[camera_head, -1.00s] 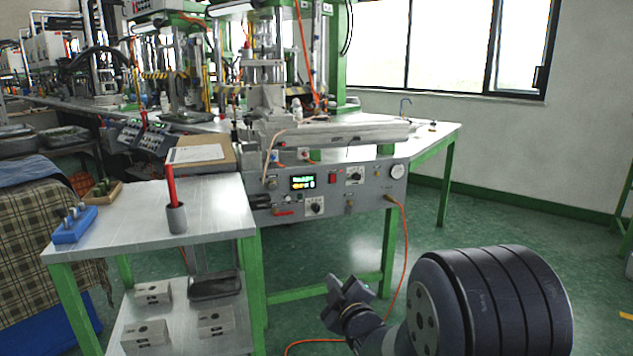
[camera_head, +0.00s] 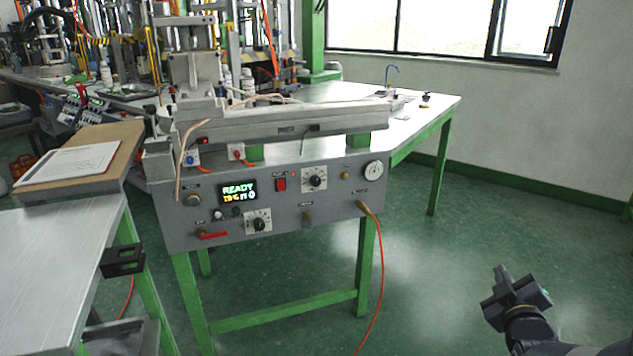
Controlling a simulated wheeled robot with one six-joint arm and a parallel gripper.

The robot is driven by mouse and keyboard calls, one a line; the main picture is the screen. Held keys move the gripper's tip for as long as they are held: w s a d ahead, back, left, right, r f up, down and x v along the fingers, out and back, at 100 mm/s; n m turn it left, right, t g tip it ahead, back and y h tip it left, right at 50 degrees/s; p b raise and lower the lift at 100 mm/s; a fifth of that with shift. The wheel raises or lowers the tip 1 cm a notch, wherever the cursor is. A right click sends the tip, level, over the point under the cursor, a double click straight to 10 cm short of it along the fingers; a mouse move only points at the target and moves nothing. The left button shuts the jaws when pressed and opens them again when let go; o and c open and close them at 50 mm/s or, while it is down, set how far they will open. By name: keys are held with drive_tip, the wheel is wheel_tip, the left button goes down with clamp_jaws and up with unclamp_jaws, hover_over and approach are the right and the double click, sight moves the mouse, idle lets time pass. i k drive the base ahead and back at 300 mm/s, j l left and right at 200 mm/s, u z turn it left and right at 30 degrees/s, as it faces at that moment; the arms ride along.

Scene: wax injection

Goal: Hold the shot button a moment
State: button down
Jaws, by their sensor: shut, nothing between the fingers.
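The wax injection machine (camera_head: 290,232) has a grey front panel with a lit display (camera_head: 238,192) reading READY. Small blue (camera_head: 190,159) and red (camera_head: 237,153) round controls sit on light blocks above the panel. Small controls (camera_head: 236,211) lie just below the display. Labels are too small to read, so I cannot tell which is the shot button. My gripper (camera_head: 512,292) is at the lower right, shut and empty, well apart from the panel.
A metal side table (camera_head: 60,265) with a clipboard on a brown box (camera_head: 128,150) stands at the left. An orange hose (camera_head: 379,260) hangs from the panel's right side to the floor. Green table legs (camera_head: 363,270) stand below. Open green floor (camera_head: 430,250) lies between my gripper and the machine.

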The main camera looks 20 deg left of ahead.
sight(193, 200)
drive_tip(key=i+u, duration=0.5)
drive_tip(key=i+l+u, duration=0.2)
drive_tip(key=u, duration=0.3)
drive_tip(key=i+u, duration=0.2)
drive_tip(key=u, duration=0.2)
drive_tip(key=i+u, duration=0.15)
drive_tip(key=u, duration=0.25)
drive_tip(key=i+l+u, duration=0.1)
drive_tip(key=u, duration=0.3)
drive_tip(key=i+l+u, duration=0.15)
drive_tip(key=u, duration=0.25)
drive_tip(key=i+l, duration=0.05)
drive_tip(key=i, duration=0.05)
